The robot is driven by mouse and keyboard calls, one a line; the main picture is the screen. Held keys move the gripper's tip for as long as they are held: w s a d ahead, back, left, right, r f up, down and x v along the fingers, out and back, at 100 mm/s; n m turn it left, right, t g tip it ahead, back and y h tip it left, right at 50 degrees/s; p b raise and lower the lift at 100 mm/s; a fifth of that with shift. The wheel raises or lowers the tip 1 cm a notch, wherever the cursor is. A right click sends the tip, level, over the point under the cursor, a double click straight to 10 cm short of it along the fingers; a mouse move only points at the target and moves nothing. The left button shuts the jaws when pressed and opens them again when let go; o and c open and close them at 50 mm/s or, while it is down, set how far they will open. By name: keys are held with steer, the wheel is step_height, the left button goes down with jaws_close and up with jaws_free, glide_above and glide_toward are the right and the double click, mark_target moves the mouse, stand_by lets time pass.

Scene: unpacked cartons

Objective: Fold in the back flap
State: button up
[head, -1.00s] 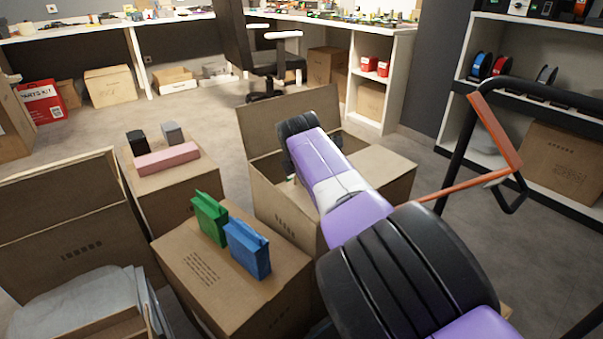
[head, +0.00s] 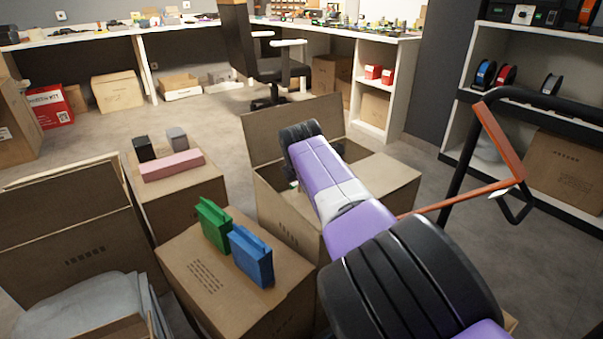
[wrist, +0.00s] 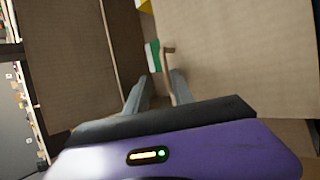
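The open carton (head: 285,215) stands in the middle of the head view. Its back flap (head: 275,130) stands up, leaning slightly back. My gripper is hidden behind my own arm in the head view, over the carton. In the wrist view my gripper (wrist: 158,82) shows two grey fingers, apart, with no flap between them. A large cardboard panel to their left, with the workbench beyond it, looks like the back flap (wrist: 70,60). Another cardboard panel (wrist: 235,50) fills the right side. A green and white item (wrist: 153,56) shows in the carton between the panels.
A closed carton (head: 205,280) with a green block (head: 214,225) and a blue block (head: 251,258) stands at front left. A carton with a pink block (head: 171,166) is behind it. An open carton (head: 75,235) is at far left. Shelving (head: 470,150) stands right.

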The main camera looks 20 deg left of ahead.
steer(key=shift+s+r+p, duration=0.3)
steer(key=shift+r+p, duration=0.35)
steer(key=shift+p, duration=1.45)
steer(key=p+v, duration=0.2)
steer(key=p, duration=0.6)
steer(key=shift+s+r, duration=0.1)
steer(key=p+v, duration=0.3)
steer(key=p, duration=0.4)
steer(key=shift+d+p, duration=0.1)
steer(key=shift+p, duration=0.3)
steer(key=shift+s+d+r+p, duration=0.1)
steer(key=shift+s+r+p, duration=0.3)
steer(key=shift+p, duration=0.65)
steer(key=shift+s+f, duration=0.1)
